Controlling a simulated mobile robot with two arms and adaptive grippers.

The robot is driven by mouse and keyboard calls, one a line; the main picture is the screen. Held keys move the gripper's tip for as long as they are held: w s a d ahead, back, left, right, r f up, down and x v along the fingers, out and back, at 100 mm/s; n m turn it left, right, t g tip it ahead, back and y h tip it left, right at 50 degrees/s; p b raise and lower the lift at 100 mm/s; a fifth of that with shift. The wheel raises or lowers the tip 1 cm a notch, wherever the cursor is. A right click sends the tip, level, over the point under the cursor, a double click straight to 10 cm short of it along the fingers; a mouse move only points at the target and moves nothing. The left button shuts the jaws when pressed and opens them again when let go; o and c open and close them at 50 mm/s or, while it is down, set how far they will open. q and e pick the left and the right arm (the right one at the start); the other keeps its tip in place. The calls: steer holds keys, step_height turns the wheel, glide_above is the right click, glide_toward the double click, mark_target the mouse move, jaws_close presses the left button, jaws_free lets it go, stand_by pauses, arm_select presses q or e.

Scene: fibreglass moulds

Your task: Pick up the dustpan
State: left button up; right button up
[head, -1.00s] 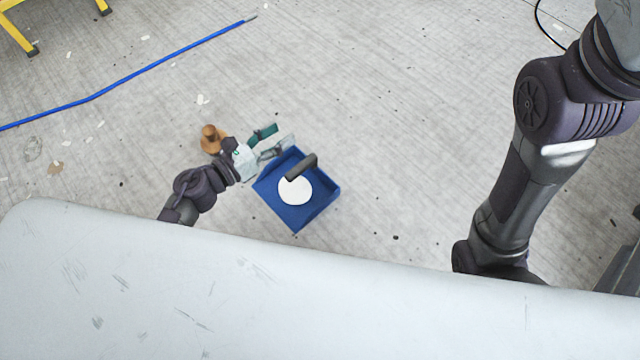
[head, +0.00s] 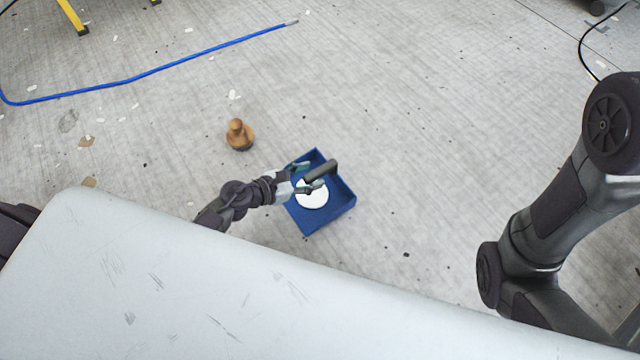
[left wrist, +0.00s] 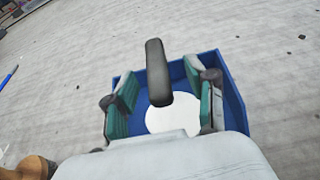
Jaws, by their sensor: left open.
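The blue dustpan (head: 338,207) lies on the floor near the middle of the head view. Its dark handle (head: 321,171) sticks up, and a white round patch (head: 312,199) shows inside the pan. My left gripper (head: 308,178) is open, over the pan and close to the handle. In the left wrist view, the handle (left wrist: 157,72) stands between the two green-padded fingers of the left gripper (left wrist: 163,100), with gaps on both sides. The dustpan (left wrist: 236,108) shows beneath and beyond them. My right arm is at the right of the head view, but its gripper is out of sight.
A brown knobbed object (head: 238,135) stands on the floor left of the dustpan. A blue hose (head: 150,73) runs across the floor further back. A yellow stand (head: 72,15) is at the top left. The floor right of the dustpan is mostly clear.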

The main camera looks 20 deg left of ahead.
mark_target(315, 173)
arm_select(q)
steer(key=b+x, duration=0.1)
steer(key=x, duration=0.3)
steer(key=shift+w+a+f+b, duration=0.1)
steer(key=shift+a+b, duration=0.15)
steer(key=shift+b, duration=0.1)
steer(key=shift+w+d, duration=0.15)
steer(key=shift+w, duration=0.05)
jaws_close()
